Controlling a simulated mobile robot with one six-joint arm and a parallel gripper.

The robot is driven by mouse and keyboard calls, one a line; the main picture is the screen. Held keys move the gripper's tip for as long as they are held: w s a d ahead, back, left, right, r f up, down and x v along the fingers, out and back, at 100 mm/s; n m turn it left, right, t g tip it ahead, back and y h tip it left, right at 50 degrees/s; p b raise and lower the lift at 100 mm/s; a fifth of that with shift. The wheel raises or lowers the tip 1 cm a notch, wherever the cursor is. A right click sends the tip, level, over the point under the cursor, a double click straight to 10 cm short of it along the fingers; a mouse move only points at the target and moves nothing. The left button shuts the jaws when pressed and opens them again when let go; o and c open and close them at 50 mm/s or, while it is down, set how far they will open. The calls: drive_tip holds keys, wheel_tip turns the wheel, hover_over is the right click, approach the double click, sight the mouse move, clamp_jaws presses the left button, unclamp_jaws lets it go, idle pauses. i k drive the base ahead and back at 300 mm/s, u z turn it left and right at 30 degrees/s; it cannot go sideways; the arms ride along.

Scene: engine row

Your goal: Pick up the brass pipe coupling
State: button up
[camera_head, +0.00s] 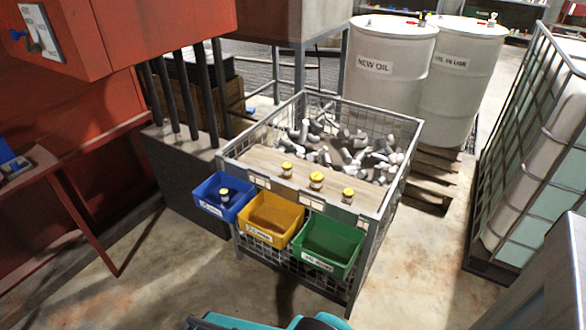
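Three small fittings with yellow bands stand apart on the wooden board (262,160) of a wire-mesh crate: a left one (286,169), a middle one (316,181) and a right one (347,195). My gripper is not in view; only teal parts of my own body show at the bottom edge.
A yellow bin (272,212) and a green bin (330,240) hang on the crate's front, both looking empty. Grey pipe pieces (345,150) fill the mesh crate (408,130) behind the board. White oil drums (388,70) stand behind.

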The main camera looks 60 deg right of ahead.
sight(287, 167)
drive_tip(key=u, duration=0.1)
drive_tip(key=i, duration=0.95)
drive_tip(key=z, duration=0.05)
